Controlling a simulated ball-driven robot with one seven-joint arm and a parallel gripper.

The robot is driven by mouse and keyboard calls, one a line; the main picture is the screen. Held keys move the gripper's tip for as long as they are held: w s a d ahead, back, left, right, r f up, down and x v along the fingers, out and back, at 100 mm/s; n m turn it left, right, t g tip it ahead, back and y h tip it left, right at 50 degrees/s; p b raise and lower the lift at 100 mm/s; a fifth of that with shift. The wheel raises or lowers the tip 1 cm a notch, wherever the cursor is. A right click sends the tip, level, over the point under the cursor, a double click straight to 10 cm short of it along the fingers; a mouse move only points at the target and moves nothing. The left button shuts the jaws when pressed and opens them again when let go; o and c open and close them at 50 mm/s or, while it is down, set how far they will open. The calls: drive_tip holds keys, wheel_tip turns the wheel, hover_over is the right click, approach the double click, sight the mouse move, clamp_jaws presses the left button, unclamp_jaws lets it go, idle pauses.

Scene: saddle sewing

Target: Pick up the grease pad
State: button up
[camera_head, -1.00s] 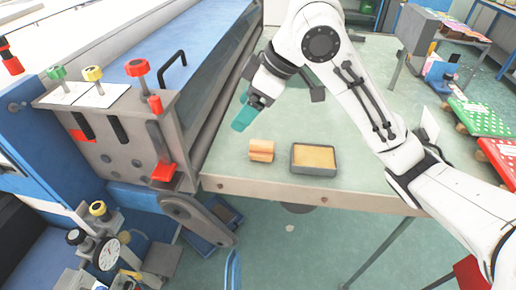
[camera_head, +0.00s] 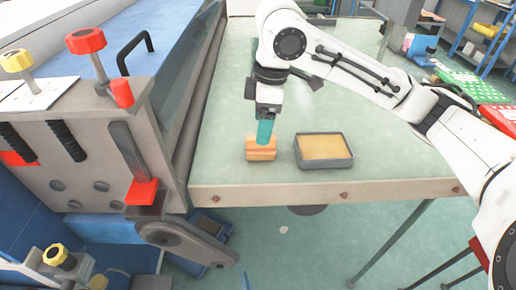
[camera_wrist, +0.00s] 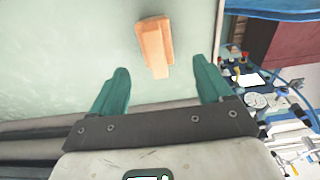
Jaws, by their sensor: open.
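An orange-tan block with a raised grip along its top, which I take as the grease pad (camera_head: 261,154), lies on the pale green table near its front edge. My gripper (camera_head: 264,142) points down at it with teal fingers, which hide part of its top. In the wrist view the grease pad (camera_wrist: 154,47) lies just ahead of the open fingers (camera_wrist: 163,70), its near end reaching between the fingertips in the picture. I see no contact; the height gap cannot be told. The fingers are empty.
A dark grey tray (camera_head: 350,160) with a yellow-tan filling stands just right of the pad. The table's front edge (camera_head: 330,191) is close. A large blue and grey machine (camera_head: 80,150) with knobs stands at left. The table behind is clear.

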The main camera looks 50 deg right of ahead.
sight(260, 147)
drive_tip(key=f, duration=0.7)
drive_tip(key=shift+w+f, duration=0.1)
drive_tip(key=shift+w, duration=0.25)
